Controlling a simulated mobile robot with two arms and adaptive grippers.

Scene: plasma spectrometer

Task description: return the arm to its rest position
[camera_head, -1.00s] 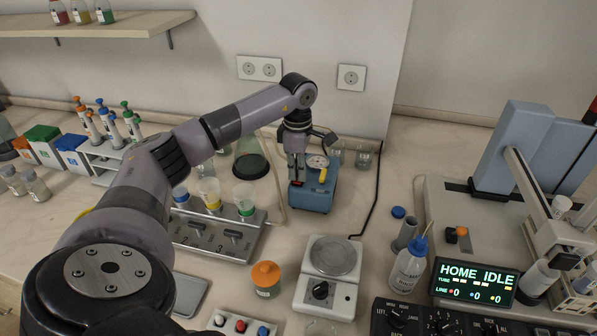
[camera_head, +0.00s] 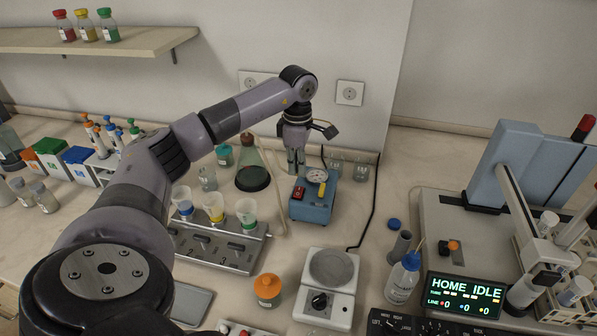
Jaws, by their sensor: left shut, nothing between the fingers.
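My left arm comes in from the lower left and arches over the bench. My left gripper (camera_head: 296,163) points down with its fingers together and empty. It appears just above and behind the left part of a small blue device (camera_head: 314,206). That device has a round gauge, a red switch and a yellow part on top. I cannot tell the exact gap between the fingertips and the device. My right gripper is not in view.
A filter rack (camera_head: 222,250) with coloured cups stands below the arm. A flask (camera_head: 252,172) stands left of the gripper. A hot plate (camera_head: 328,285), an orange-capped jar (camera_head: 267,290), a wash bottle (camera_head: 403,280) and the spectrometer display (camera_head: 466,296) reading HOME IDLE are in front and right.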

